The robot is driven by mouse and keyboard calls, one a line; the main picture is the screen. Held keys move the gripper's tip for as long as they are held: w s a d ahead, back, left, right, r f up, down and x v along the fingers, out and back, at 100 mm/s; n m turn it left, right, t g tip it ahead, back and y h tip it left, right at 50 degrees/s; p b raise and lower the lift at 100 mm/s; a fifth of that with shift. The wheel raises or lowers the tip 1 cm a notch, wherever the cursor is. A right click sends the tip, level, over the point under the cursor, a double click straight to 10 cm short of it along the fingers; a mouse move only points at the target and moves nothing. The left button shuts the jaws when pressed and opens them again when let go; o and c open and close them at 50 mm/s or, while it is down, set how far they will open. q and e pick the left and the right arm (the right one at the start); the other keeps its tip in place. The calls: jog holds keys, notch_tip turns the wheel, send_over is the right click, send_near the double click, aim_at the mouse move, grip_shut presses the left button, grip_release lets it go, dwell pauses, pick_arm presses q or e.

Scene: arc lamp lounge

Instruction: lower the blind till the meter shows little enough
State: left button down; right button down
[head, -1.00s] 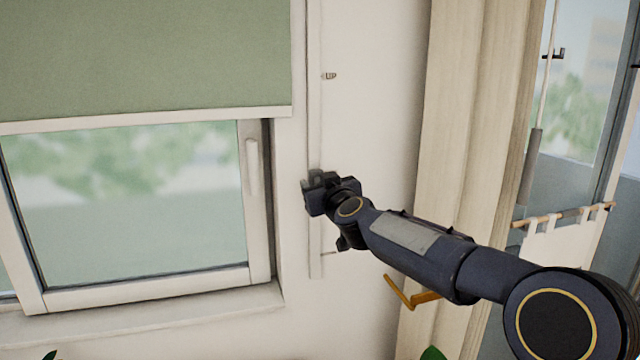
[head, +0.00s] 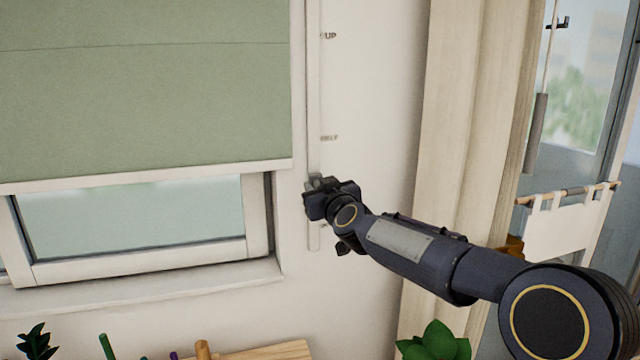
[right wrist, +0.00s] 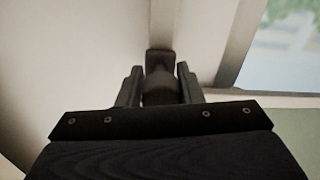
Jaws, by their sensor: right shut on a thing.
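The green blind (head: 150,100) hangs over the window in the head view. Its pale bottom bar (head: 150,176) covers the upper part of the window and leaves a band of glass clear below. A vertical pale rail (head: 313,110) runs on the wall right of the window, with small labels that look like UP (head: 330,36) and HALF (head: 329,137). My right gripper (head: 314,187) is on this rail below the lower label. It is shut on a slider knob, seen between the fingers in the right wrist view (right wrist: 160,88). No meter shows. My left gripper is out of view.
A beige curtain (head: 465,150) hangs right of the rail, behind my right arm. Below the window are the sill (head: 150,290), green plants (head: 436,343) and a wooden surface (head: 265,352). Bare wall lies between rail and curtain.

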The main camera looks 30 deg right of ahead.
notch_tip(320, 180, down, 2)
jog(key=shift+a+f+b, duration=0.1)
jog(key=shift+b, duration=0.25)
jog(key=c, duration=1.1)
grip_release()
jog(key=shift+o, duration=0.2)
jog(key=v, duration=0.7)
jog(key=shift+s+b, duration=0.4)
